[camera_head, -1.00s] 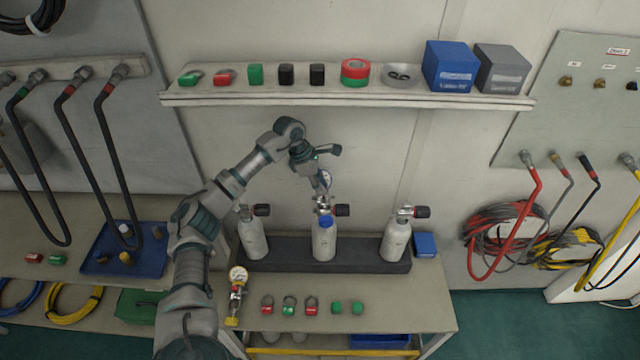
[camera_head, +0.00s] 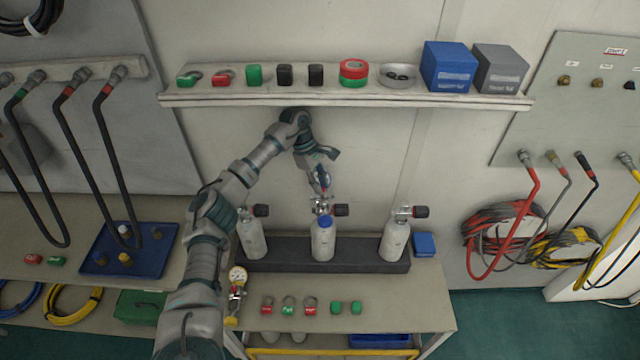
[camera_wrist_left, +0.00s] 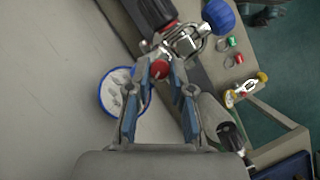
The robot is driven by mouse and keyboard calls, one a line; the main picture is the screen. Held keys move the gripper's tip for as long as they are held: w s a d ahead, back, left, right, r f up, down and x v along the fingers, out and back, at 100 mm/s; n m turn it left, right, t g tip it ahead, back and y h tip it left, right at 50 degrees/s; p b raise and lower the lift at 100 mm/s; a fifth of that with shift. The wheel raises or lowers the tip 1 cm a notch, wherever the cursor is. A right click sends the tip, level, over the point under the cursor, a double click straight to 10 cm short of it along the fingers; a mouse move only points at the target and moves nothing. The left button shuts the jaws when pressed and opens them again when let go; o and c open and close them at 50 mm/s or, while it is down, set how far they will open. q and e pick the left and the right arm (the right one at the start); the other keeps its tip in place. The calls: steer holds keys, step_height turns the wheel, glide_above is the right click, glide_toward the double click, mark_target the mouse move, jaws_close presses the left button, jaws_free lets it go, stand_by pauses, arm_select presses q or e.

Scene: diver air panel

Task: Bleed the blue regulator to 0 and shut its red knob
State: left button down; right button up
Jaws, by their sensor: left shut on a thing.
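The middle cylinder (camera_head: 323,245) stands upright with a blue collar and a metal regulator (camera_head: 321,205) on top. In the left wrist view, the metal regulator body (camera_wrist_left: 185,45) carries a small red knob (camera_wrist_left: 160,69). A blue-rimmed gauge (camera_wrist_left: 115,90) sits left of the fingers; its face is partly hidden and its reading cannot be made out. My left gripper (camera_wrist_left: 160,80) is shut on the red knob, fingers on either side of it. In the head view, my left gripper (camera_head: 321,184) comes down from above onto the regulator. My right gripper is out of view.
Grey cylinders stand left (camera_head: 251,238) and right (camera_head: 395,240) in the same dark rack (camera_head: 300,262), close by. A shelf (camera_head: 350,101) runs above my arm. A loose gauge assembly (camera_head: 237,285) and several small red and green items lie on the bench front.

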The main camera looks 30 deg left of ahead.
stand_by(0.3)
arm_select(q)
steer(key=c, duration=1)
jaws_free()
steer(key=shift+s+d+v, duration=0.15)
steer(key=shift+v, duration=2)
steer(key=shift+s+d+v, duration=0.1)
steer(key=shift+d+v, duration=0.05)
steer(key=shift+v, duration=1.95)
steer(key=shift+r, duration=0.2)
